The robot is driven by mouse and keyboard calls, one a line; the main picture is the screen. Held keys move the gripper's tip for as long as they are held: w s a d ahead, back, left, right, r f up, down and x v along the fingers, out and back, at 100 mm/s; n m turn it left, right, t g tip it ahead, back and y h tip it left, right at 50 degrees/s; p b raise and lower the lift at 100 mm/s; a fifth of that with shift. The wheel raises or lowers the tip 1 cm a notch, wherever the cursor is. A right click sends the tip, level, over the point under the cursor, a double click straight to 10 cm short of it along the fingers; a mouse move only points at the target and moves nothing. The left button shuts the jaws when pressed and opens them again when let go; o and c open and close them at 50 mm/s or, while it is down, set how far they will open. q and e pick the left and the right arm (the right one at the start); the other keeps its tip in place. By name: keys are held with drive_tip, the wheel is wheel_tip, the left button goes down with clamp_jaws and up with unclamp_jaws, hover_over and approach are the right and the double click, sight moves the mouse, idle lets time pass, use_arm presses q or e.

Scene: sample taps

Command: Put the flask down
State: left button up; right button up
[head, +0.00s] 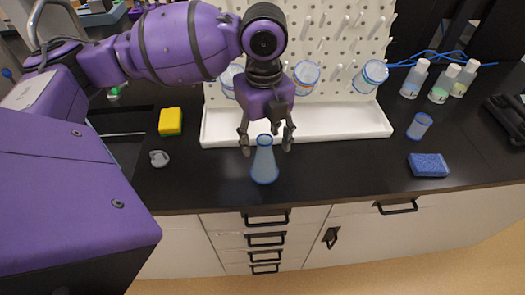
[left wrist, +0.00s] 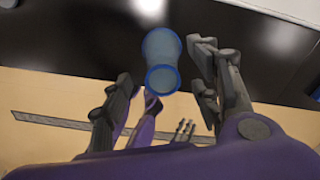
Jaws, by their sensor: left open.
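A bluish, translucent conical flask (head: 265,164) stands upright on the black counter (head: 330,168), in front of the white drying rack's tray. My left gripper (head: 267,150) is above it, its open fingers on either side of the flask's neck and apart from it. In the left wrist view the flask (left wrist: 162,60) shows with its round blue-rimmed mouth toward the camera, between the spread fingers of my left gripper (left wrist: 165,100). My right gripper is not seen in the head view; a small gripper-like shape low in the left wrist view is unclear.
The white pegboard rack (head: 335,60) with its tray (head: 350,122) stands behind the flask and holds glassware. A yellow sponge (head: 171,122) and grey stopper-like item (head: 159,158) lie left. A blue sponge (head: 428,165), small beaker (head: 419,126) and bottles (head: 440,82) stand right.

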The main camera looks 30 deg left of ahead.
use_arm(q)
wheel_tip(320, 180, up, 6)
drive_tip(key=shift+f, duration=0.15)
idle(0.5)
